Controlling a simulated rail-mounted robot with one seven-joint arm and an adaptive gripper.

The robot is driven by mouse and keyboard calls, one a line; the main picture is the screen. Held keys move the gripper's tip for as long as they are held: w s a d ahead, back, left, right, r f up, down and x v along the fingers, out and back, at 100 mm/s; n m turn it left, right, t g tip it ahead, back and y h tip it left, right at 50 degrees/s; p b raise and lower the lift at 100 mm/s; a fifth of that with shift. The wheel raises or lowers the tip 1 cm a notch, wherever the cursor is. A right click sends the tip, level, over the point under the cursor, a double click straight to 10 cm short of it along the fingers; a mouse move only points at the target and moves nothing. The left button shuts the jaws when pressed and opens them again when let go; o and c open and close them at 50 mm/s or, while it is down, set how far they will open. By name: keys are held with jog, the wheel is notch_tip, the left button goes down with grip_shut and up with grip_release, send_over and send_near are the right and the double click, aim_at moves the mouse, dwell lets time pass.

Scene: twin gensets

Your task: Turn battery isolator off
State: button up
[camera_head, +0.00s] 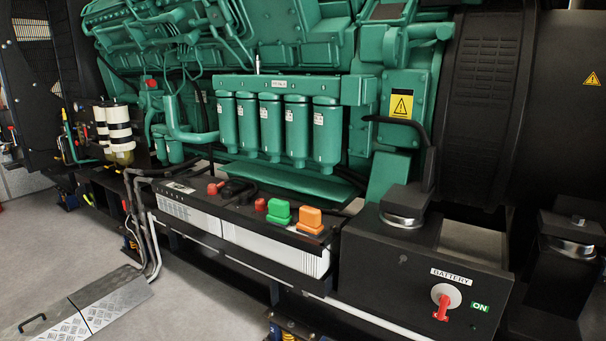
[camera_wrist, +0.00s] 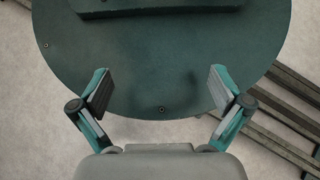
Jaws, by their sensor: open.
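The battery isolator (camera_head: 443,301) is a red rotary handle on a round white plate, on the front of a black box at the lower right of the head view. A "BATTERY" label (camera_head: 452,276) is above it and a green "ON" label (camera_head: 480,307) is to its right. The red handle points down, slightly left. My gripper (camera_wrist: 159,92) shows only in the wrist view, with its two fingers spread wide and nothing between them. Below the fingers is a dark green rounded surface (camera_wrist: 150,70). The isolator is not in the wrist view.
A green engine (camera_head: 270,80) with a row of filters stands behind the black box (camera_head: 385,275). Batteries (camera_head: 230,225) with red, green and orange terminal covers are left of it. Grey floor (camera_head: 60,240) is open at the left, with a metal tread plate (camera_head: 100,305).

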jog(key=w+r+t+p, duration=0.2)
jog(key=w+r+p, duration=0.2)
jog(key=r+p, duration=0.9)
jog(key=shift+r+t+p, duration=0.2)
jog(key=shift+t+p, duration=0.2)
jog(key=shift+p, duration=1.05)
